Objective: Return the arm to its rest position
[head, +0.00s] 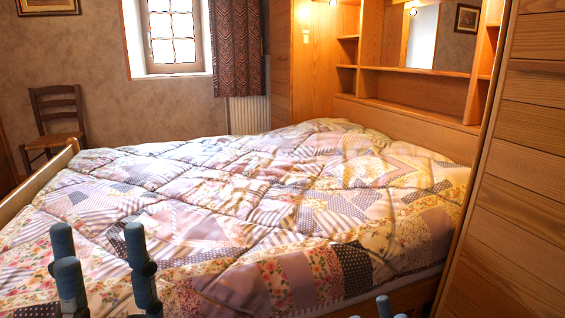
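My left gripper (99,246) shows at the lower left of the head view, in front of the bed. Its blue-grey fingers point up and stand apart, with nothing between them. Its base and arm are cut off by the bottom edge. Of my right gripper (388,306), only small blue-grey tips show at the bottom edge, right of the middle. The rest of it is out of frame, so how far it is open cannot be told.
A bed with a patchwork quilt (240,200) fills the middle. A tall wooden cabinet (525,170) stands close on the right. Wooden shelves (415,85) with a mirror stand behind the bed. A wooden chair (57,115) is at the far left, near a window (172,38).

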